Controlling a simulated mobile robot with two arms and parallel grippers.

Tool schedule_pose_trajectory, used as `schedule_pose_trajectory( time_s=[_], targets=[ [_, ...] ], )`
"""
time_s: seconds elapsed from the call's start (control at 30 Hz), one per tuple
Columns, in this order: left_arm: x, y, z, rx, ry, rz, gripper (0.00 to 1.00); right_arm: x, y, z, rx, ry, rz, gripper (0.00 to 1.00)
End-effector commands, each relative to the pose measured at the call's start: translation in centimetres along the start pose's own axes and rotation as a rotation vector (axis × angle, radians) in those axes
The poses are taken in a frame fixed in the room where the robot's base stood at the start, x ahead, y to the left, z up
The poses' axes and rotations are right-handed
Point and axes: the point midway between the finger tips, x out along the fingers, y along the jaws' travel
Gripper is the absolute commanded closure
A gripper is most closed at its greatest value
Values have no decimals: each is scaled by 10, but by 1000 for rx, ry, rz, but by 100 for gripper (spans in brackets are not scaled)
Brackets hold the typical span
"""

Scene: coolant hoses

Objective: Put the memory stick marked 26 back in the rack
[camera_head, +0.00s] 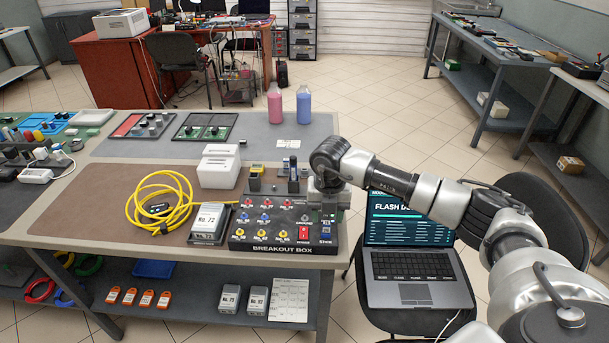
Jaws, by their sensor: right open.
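My right arm reaches in from the right, and its gripper (328,200) is open over the right rear corner of the black breakout box (283,246). A greyish-green piece shows around the fingers; I cannot tell whether it lies between them. I can read no 26 on anything, so I cannot pick out the memory stick. Several orange tags with white labels (129,296) lie on the lower shelf, their marks too small to read. Two upright pieces stand at the box's back edge, one yellow and dark (255,179). No rack is clearly identifiable. My left gripper is not in view.
A grey device marked No. 72 (209,223) and a coiled yellow cable (160,202) lie left of the box. A white box (219,167) stands behind. Pink (275,105) and blue (304,105) bottles stand at the back. A laptop (413,263) sits on a chair.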

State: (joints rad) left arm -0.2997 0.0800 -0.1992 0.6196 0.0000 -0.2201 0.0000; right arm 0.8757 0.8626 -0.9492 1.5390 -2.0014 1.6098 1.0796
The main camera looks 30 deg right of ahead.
Motion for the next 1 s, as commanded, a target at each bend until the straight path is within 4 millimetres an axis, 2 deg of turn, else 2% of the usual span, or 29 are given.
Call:
schedule_pose_trajectory(
  time_s=[0.03,0.1,0.3,1.0],
  targets=[
    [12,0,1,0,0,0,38,15,0,0,0,1,-1,52],
    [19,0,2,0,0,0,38,25,0,0,0,0,0,52],
    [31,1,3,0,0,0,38,43,0,0,0,0,0,52],
    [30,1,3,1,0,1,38,45,0,0,-1,0,1,52]
  ],
)
